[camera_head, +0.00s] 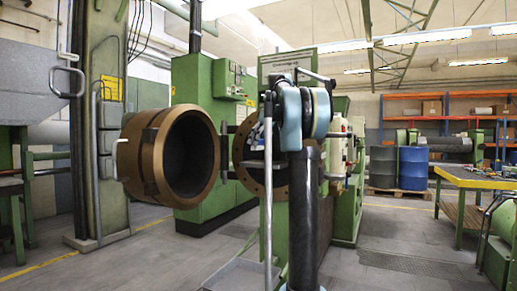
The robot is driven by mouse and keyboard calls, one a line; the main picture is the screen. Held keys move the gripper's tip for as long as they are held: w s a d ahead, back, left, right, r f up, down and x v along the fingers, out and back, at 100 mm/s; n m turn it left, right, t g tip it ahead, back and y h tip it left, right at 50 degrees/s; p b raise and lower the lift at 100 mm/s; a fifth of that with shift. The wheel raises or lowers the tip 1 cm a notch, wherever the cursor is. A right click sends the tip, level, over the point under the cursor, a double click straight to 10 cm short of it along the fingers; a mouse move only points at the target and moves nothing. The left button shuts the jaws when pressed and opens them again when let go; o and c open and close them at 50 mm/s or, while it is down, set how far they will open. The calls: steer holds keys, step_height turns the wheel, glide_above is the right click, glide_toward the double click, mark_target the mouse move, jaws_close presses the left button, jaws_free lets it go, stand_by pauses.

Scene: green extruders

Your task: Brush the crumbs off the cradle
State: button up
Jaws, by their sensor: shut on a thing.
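My arm stands in the middle of the head view, with a dark column and pale blue joints. My gripper (257,134) appears small and partly hidden at the far side of these joints, in front of the round flange of a green machine. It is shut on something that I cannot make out. No brush can be clearly told apart. I cannot identify the cradle or any crumbs at this distance.
A big bronze-coloured ring door (145,160) stands swung open at the left, beside a green cabinet (205,110). A thin grey upright rod (268,200) stands left of my column.

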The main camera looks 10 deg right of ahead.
steer(key=shift+r, duration=0.15)
steer(key=shift+r, duration=1.35)
